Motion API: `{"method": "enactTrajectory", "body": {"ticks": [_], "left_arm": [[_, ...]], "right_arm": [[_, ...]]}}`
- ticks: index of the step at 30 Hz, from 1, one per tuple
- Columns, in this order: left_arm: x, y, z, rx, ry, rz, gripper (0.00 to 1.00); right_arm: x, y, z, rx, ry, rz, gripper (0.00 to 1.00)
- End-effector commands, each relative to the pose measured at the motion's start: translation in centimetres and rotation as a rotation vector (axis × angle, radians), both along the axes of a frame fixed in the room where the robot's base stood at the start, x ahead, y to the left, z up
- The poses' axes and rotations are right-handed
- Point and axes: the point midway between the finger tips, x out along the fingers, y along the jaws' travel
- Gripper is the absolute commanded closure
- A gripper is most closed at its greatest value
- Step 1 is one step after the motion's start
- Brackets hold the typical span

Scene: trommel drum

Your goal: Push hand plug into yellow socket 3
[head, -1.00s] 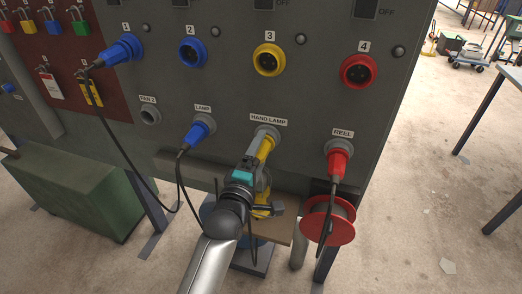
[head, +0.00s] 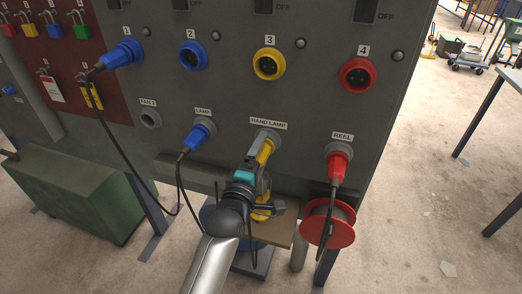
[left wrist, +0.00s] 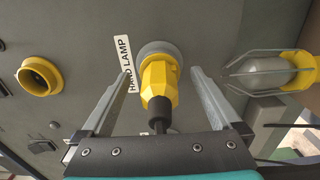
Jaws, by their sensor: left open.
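The yellow hand plug (head: 265,150) sits in the grey holder under the HAND LAMP label on the panel. It also shows in the left wrist view (left wrist: 159,82), with its black cable end towards me. My left gripper (left wrist: 160,78) is open, with one finger on each side of the plug and apart from it. In the head view the left gripper (head: 262,160) partly hides the plug. Yellow socket 3 (head: 268,64) is empty, above the plug on the panel; it also shows at the left in the left wrist view (left wrist: 40,76). My right gripper is not in view.
Blue socket 2 (head: 193,56) and red socket 4 (head: 357,75) flank socket 3. A blue plug (head: 198,137) and a red plug (head: 338,168) sit either side of the hand plug, with hanging cables. A caged hand lamp (left wrist: 270,72) is right in the wrist view.

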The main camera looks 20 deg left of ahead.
Motion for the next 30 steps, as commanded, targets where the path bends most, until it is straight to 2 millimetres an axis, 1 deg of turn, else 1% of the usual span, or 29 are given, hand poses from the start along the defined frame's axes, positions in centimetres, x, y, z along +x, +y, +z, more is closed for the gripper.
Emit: {"method": "enactTrajectory", "body": {"ticks": [17, 24, 30], "left_arm": [[-0.01, 0.01, 0.01, 0.000, 0.000, 0.001, 0.03], [-0.01, 0.01, 0.11, -0.001, 0.000, 0.000, 0.03], [-0.01, 0.02, 0.01, 0.000, 0.000, 0.001, 0.03]], "right_arm": [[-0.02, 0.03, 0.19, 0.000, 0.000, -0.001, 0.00], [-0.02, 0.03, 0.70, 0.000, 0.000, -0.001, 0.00], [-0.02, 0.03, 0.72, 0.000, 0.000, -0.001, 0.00]]}}
